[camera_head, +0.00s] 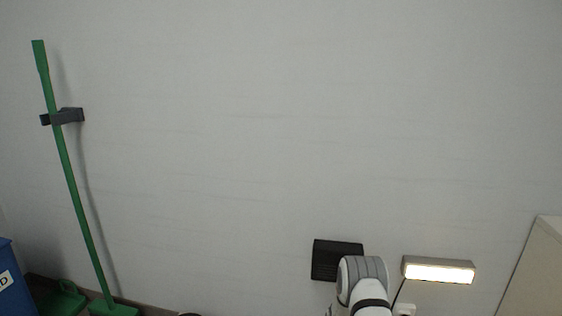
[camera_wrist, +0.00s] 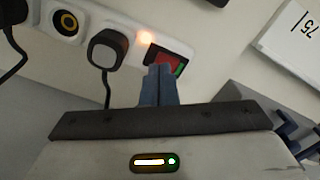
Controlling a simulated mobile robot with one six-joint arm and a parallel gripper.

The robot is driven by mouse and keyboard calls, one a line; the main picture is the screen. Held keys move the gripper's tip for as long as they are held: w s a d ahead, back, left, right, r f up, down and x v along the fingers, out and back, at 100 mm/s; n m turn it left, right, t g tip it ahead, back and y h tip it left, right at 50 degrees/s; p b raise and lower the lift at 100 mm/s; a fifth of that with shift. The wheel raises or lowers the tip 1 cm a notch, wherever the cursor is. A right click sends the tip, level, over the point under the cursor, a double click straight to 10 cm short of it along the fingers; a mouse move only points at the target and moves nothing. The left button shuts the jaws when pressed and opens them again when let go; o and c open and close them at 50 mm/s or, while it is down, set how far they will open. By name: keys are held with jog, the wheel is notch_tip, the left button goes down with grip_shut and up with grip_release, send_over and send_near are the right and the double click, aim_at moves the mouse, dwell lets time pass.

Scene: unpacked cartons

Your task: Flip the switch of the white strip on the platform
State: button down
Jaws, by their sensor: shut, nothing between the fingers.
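The white strip (camera_wrist: 130,28) shows in the wrist view, running from the upper left towards the middle. In the head view my arm shows at the bottom, and the gripper is out of sight there.
In the head view a lit lamp (camera_head: 438,270) and a dark panel (camera_head: 325,262) are near my arm. A green broom (camera_head: 75,190) hangs left.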

jog(key=shift+f+b, duration=0.75)
jog(key=shift+f, duration=0.15)
dwell(0.8)
jog(key=shift+r+p, duration=1.95)
jog(key=shift+r, duration=1.55)
jog(key=shift+r, duration=0.1)
jog(key=s+r+m+p, duration=0.15)
jog(key=r+p, duration=0.35)
jog(key=r, duration=1)
jog(key=s+a+r+t+p, duration=0.15)
jog(key=r+p, duration=0.25)
jog(key=r, duration=1)
jog(key=s+r+p, duration=0.2)
jog(key=r+p, duration=0.3)
jog(key=r, duration=1)
jog(key=s+r+m+p, duration=0.1)
jog(key=s+r+p, duration=0.4)
jog(key=r, duration=0.6)
jog(key=s+r+p, duration=0.4)
jog(key=s+r, duration=0.2)
jog(key=r, duration=0.5)
jog(key=s+a+r+m+t+p, duration=0.1)
jog(key=s+r+p, duration=0.7)
jog(key=s+r, duration=0.5)
jog(key=s, duration=0.3)
jog(key=shift+s+a, duration=0.15)
